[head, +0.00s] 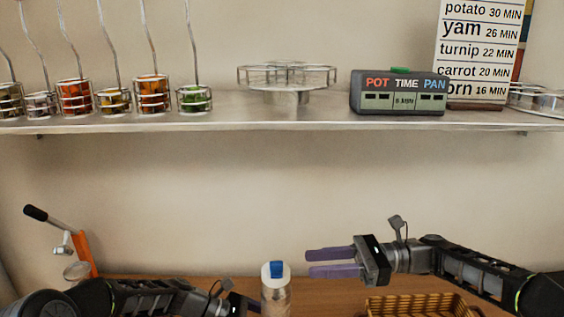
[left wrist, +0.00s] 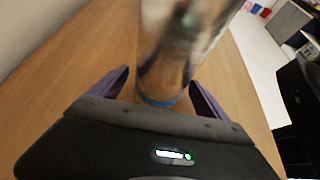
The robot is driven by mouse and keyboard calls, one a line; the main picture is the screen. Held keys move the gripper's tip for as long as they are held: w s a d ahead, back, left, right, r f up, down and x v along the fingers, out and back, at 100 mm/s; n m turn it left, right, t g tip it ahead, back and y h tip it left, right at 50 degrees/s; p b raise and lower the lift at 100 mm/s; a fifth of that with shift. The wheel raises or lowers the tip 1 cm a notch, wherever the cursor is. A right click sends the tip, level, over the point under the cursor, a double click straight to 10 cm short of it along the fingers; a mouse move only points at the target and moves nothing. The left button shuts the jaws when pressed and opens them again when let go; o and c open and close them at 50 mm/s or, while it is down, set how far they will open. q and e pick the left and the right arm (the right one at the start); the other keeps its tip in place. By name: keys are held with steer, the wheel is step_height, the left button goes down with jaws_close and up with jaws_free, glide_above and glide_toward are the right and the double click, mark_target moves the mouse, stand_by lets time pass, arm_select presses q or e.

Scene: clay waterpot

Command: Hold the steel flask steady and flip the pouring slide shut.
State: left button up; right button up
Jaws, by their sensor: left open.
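The steel flask (head: 275,297) stands upright at the bottom middle of the head view, its base cut off by the frame. It has a white lid (head: 267,276) with a blue pouring slide (head: 277,269) on top; I cannot tell the slide's exact position. In the left wrist view the flask (left wrist: 170,60) is blurred and stands between the purple fingers of my left gripper (left wrist: 160,88), which is open around it. My left gripper (head: 247,304) is mostly hidden in the head view. My right gripper (head: 332,262) is open and empty, right of the lid and slightly above it.
A wicker basket (head: 415,305) sits on the wooden table (head: 325,291) at the right. An orange stand with a black-handled lever (head: 80,252) is at the left. A shelf (head: 250,122) above holds jars, a carousel rack (head: 287,78) and a timer (head: 398,92).

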arm_select(q)
steer(key=shift+a, duration=0.1)
steer(key=v, duration=1.2)
